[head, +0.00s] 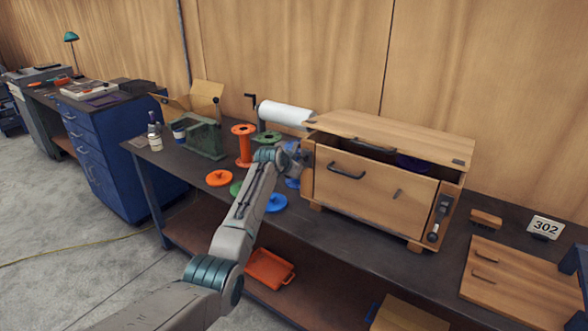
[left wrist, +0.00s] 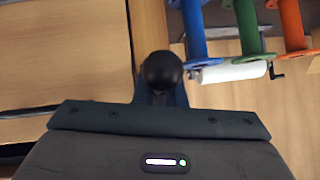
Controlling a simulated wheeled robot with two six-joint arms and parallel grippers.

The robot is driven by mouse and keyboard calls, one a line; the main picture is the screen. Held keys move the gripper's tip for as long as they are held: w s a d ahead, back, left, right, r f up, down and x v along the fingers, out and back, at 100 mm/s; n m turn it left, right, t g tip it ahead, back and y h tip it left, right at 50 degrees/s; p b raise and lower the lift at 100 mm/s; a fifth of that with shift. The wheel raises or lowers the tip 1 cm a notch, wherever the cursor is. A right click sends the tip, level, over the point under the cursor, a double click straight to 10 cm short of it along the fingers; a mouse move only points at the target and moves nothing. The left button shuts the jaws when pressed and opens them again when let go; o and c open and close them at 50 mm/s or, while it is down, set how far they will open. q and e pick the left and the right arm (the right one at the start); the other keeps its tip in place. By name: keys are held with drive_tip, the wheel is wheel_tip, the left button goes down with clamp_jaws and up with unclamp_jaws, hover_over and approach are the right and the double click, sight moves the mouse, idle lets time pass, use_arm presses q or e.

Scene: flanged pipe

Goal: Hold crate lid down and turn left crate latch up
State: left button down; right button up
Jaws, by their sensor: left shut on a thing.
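The wooden crate (head: 370,200) stands on the dark workbench. Its lid (head: 410,132) lies across the top, and a dark gap shows below its front edge. The right latch (head: 438,218), with a black knob, is on the right front post. My left gripper (head: 296,160) is at the crate's left front post and hides most of the left latch. In the left wrist view a round black knob (left wrist: 162,70) of the left latch sits at the gripper, beside the crate's wood. The gripper is shut on the latch; its fingertips are hard to see. My right gripper is out of view.
Left of the crate stand an orange spool (head: 244,146), a green spool, a white roll (head: 285,113) and a green box (head: 205,138). Orange and blue discs lie nearby. Right of it are a small wooden block (head: 486,219), a "302" sign (head: 546,227) and a wooden panel (head: 520,280).

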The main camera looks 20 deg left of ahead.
use_arm(q)
drive_tip(key=shift+s+f, duration=0.15)
drive_tip(key=shift+f, duration=0.4)
drive_tip(key=c, duration=1.5)
unclamp_jaws()
drive_tip(key=shift+a+r, duration=0.1)
drive_tip(key=shift+r, duration=0.3)
drive_tip(key=shift+s+r, duration=0.1)
drive_tip(key=shift+b+v, duration=1.55)
drive_tip(key=shift+v, duration=3.65)
